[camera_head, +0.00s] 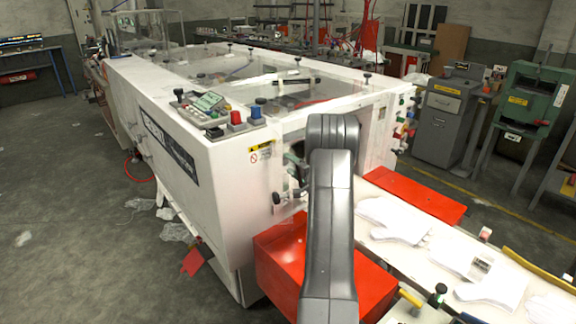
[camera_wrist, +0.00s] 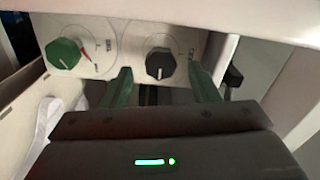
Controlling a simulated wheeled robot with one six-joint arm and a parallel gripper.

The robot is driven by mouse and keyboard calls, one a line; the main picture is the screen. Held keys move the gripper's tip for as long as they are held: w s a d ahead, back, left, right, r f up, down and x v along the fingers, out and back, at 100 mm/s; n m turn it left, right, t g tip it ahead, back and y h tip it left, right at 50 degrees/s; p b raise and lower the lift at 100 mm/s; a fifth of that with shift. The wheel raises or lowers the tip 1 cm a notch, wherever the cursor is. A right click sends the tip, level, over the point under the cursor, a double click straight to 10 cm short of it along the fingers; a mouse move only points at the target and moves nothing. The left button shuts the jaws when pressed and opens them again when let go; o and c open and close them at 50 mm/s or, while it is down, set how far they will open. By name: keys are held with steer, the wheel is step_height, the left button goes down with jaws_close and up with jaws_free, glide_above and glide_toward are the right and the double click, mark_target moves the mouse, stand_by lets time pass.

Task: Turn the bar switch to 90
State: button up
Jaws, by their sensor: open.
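In the wrist view, my gripper (camera_wrist: 161,76) is open, with its two green fingers in front of a pale panel and nothing between them. A black round knob (camera_wrist: 160,62) with a raised bar grip sits on the panel, just beyond and between the fingertips. The fingers look apart from it. A green knob (camera_wrist: 63,53) with a dial scale sits to its left. I cannot tell for certain which knob is the bar switch, and the small markings are unreadable.
A white machine (camera_head: 215,170) fills the centre, with a red and a blue knob (camera_head: 257,110) on its top corner. A red box (camera_head: 278,262) sits beside my arm. A white conveyor (camera_head: 455,240) with white gloves lies at right. The grey floor at left is mostly clear.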

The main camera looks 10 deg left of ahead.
steer(key=b+v, duration=0.1)
steer(key=v, duration=1)
steer(key=shift+s+d+b, duration=0.2)
steer(key=shift+d+b, duration=0.05)
steer(key=shift+b, duration=0.15)
steer(key=p+x, duration=0.2)
steer(key=x, duration=1.2)
steer(key=shift+d, duration=0.1)
